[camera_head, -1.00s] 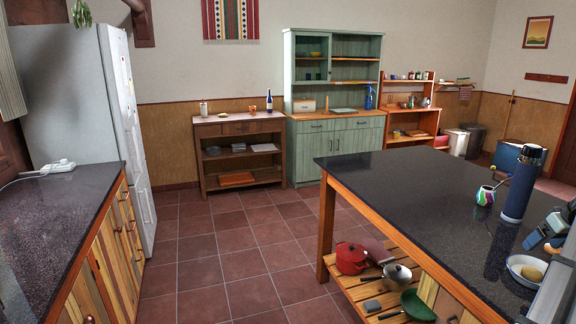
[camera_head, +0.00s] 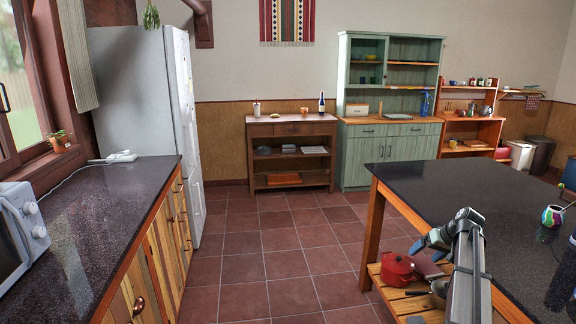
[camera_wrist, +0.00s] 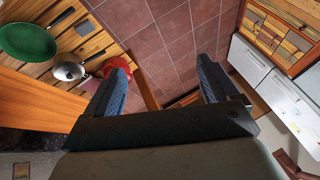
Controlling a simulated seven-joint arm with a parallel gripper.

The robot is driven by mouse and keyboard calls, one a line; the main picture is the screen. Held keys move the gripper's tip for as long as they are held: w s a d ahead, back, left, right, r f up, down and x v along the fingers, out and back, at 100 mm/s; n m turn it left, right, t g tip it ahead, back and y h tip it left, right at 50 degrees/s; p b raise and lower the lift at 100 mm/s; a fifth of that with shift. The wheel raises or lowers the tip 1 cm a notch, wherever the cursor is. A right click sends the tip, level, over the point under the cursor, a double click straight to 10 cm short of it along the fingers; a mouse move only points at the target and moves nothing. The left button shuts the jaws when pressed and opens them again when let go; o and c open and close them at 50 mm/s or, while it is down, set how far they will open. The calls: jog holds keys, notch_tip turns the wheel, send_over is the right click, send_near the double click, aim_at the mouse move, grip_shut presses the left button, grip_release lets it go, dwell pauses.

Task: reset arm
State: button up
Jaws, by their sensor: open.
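My gripper (camera_head: 422,245) shows at the right in the head view, beside and over the near edge of the dark-topped island (camera_head: 480,185). In the wrist view my gripper (camera_wrist: 160,85) has its two blue-padded fingers wide apart with nothing between them. Below it the wrist view shows floor tiles, with the island's slatted lower shelf (camera_wrist: 108,45) at the left. My arm hides part of the island and its shelf in the head view.
A red pot (camera_head: 398,270) sits on the island's shelf; a green pan (camera_wrist: 27,42) is there too. A colourful cup (camera_head: 552,216) stands on the island. A counter (camera_head: 95,215) with a microwave (camera_head: 22,235) is at left. The tiled floor (camera_head: 285,250) between is clear.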

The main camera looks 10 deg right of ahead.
jog(key=s+a+f+g, duration=0.2)
jog(key=s+a+f, duration=0.3)
jog(key=a+f, duration=0.5)
jog(key=s+a+f+g, duration=0.2)
jog(key=s+a+f, duration=0.2)
jog(key=a+f, duration=0.65)
jog(key=s+a+f+g, duration=0.2)
jog(key=s+a+f, duration=0.4)
jog(key=f, duration=0.7)
jog(key=s+a+f+n+g+h, duration=0.1)
jog(key=s+a+f, duration=0.3)
jog(key=s, duration=0.7)
jog(key=s+a+f+g+h, duration=0.1)
jog(key=s+a+f+g, duration=0.2)
jog(key=s, duration=0.8)
jog(key=s+a+f+n+g, duration=0.1)
jog(key=s+a+f+g, duration=0.1)
jog(key=s+a+f, duration=0.5)
jog(key=s+a, duration=0.2)
jog(key=s, duration=0.2)
jog(key=shift+a+n+h, duration=0.2)
jog(key=shift+n+h, duration=0.1)
jog(key=shift+h, duration=0.1)
jog(key=shift+f, duration=0.1)
